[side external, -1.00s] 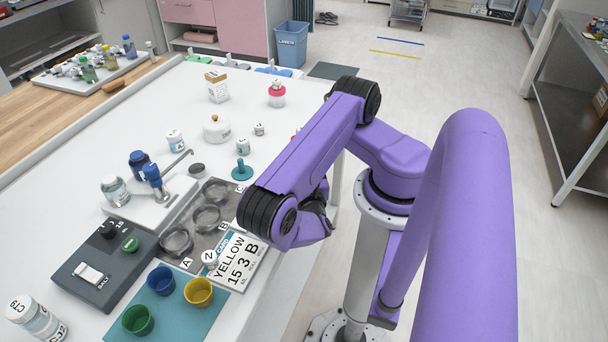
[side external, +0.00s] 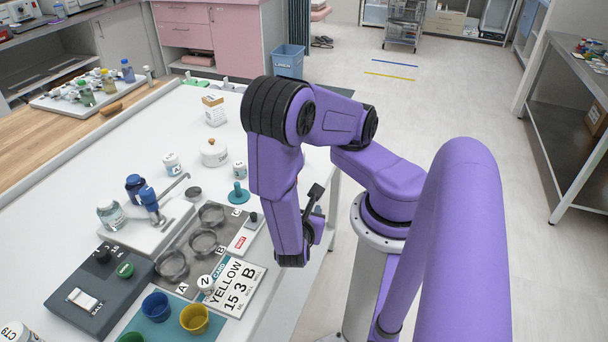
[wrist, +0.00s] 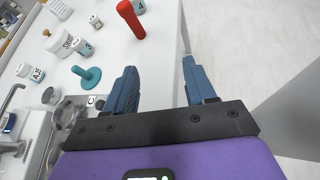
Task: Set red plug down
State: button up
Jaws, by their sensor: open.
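The red plug (wrist: 130,20) is a plain red stick at the top of the wrist view, on the white table near its right edge. I cannot tell whether it stands or lies. In the side external view it is mostly hidden behind my arm. My gripper (wrist: 160,80) is open and empty, with its two blue fingers well apart. The red plug is apart from the fingers, ahead of them and slightly left in the wrist view.
A teal plug (wrist: 88,77) stands left of my gripper, with a round white pot (wrist: 62,40) and small jars beyond. Floor shows past the table edge.

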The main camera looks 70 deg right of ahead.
jog(key=s+a+r+m+g+y, duration=0.1)
jog(key=a+r+m+y, duration=0.2)
jog(key=r+y, duration=0.3)
jog(key=s+a+r+m+g+y, duration=0.1)
jog(key=a+r+m+g+y, duration=0.1)
jog(key=r+y, duration=0.4)
notch_tip(320, 180, up, 4)
jog(key=shift+s+a+r+m+y, duration=0.1)
jog(key=shift+s+a+m+y, duration=0.3)
jog(key=shift+a+m, duration=0.3)
dwell(0.5)
